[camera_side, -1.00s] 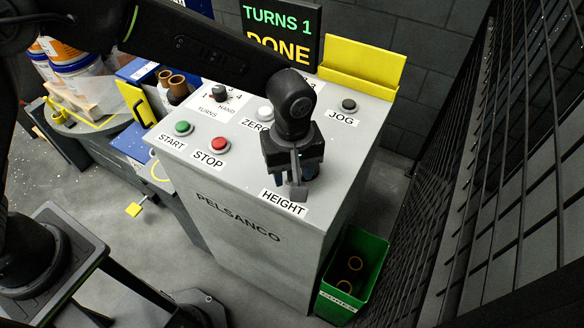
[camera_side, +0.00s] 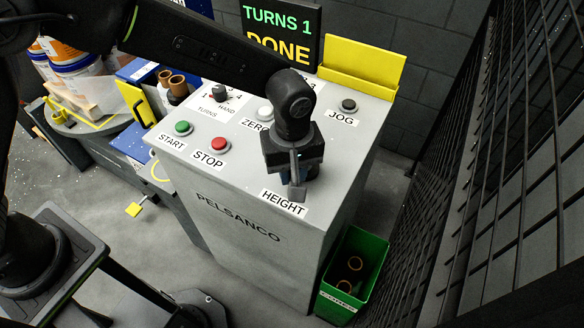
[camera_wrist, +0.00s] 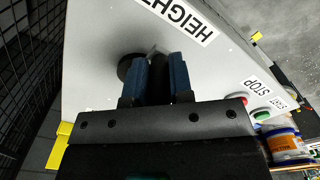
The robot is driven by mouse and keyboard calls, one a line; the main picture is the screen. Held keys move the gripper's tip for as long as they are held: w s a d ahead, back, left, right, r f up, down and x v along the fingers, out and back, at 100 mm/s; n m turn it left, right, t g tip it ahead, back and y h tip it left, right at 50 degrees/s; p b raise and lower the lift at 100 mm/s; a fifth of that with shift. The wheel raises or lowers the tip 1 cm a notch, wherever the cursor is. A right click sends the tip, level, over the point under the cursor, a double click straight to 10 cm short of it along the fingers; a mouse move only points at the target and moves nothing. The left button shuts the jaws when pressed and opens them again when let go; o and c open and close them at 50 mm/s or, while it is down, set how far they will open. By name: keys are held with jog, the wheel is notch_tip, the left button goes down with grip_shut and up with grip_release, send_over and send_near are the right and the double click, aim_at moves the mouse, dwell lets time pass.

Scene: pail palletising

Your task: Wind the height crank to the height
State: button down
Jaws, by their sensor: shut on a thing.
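The height crank is mostly hidden under my gripper (camera_side: 290,172) in the side view, just above the HEIGHT label (camera_side: 284,204) on the grey control cabinet (camera_side: 240,230). In the wrist view my gripper's two blue-faced fingers (camera_wrist: 171,78) are close together around a dark upright knob. The crank's round dark hub (camera_wrist: 128,66) shows beside the left finger. The gripper is shut on the crank knob and points down at the panel. The display (camera_side: 280,35) reads TURNS 1 and DONE.
The green START button (camera_side: 183,128), red STOP button (camera_side: 220,145), white ZERO button (camera_side: 265,112) and JOG button (camera_side: 349,105) are on the panel. A yellow holder (camera_side: 361,70) stands at its back edge. A green bin (camera_side: 352,275) sits right; a mesh fence (camera_side: 490,190) runs beyond.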

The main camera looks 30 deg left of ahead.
jog(key=shift+a+m, duration=0.25)
jog(key=shift+m, duration=0.05)
